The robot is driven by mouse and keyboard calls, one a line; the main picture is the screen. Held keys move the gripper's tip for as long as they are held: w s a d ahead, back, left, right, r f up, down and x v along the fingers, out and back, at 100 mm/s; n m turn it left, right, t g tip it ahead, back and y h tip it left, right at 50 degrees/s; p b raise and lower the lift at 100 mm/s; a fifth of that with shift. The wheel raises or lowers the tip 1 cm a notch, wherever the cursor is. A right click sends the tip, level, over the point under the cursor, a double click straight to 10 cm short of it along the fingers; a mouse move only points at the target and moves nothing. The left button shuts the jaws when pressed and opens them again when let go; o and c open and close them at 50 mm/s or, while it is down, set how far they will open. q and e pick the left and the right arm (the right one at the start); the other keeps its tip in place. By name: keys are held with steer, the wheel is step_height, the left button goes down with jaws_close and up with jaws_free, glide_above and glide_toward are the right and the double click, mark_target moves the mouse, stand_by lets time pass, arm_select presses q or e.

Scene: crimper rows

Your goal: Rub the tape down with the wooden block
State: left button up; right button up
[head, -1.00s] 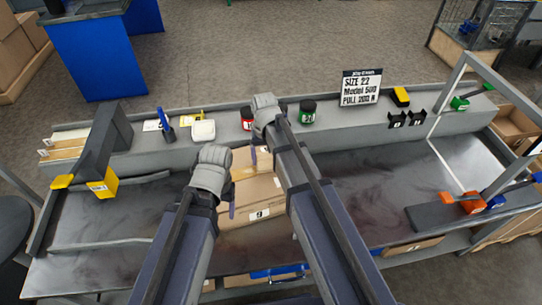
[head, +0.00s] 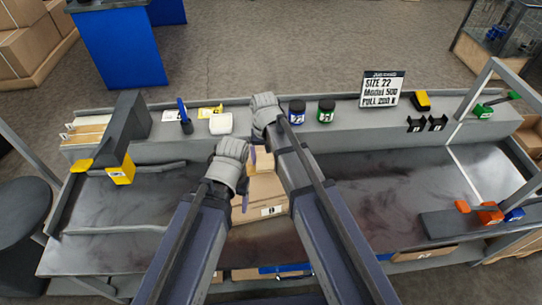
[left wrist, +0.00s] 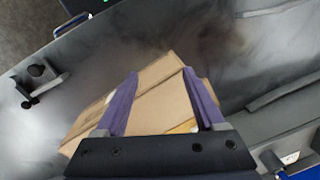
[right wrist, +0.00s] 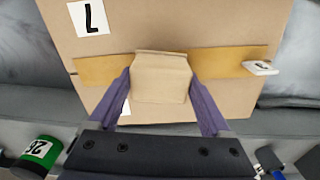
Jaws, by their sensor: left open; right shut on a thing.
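A cardboard box (head: 268,190) lies on the bench between my arms; its face with an L label fills the right wrist view (right wrist: 195,25). A brown tape strip (right wrist: 228,61) crosses the box, with a small white tag at its right end. My right gripper (right wrist: 159,79) is shut on the wooden block (right wrist: 160,80), a pale tan piece that covers the middle of the tape. Whether block and tape touch is hard to tell. My left gripper (left wrist: 161,75) is open and empty over the box (left wrist: 155,95); its fingers also show in the head view (head: 243,200).
Blue (head: 297,112) and green (head: 326,112) jars stand on the rear ledge beside my right arm. A white container (head: 221,124) and a sign (head: 382,89) are also there. The bench top right of my arms is mostly clear; a yellow-ended device (head: 122,170) stands left.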

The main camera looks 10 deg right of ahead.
steer(key=shift+a, duration=0.1)
steer(key=shift+s+a+r, duration=0.1)
steer(key=shift+s+a, duration=0.05)
steer(key=shift+a, duration=0.8)
steer(key=shift+s+a, duration=0.1)
steer(key=shift+a, duration=0.8)
step_height(320, 180, up, 6)
steer(key=p, duration=0.6)
step_height(320, 180, up, 3)
steer(key=p, duration=0.3)
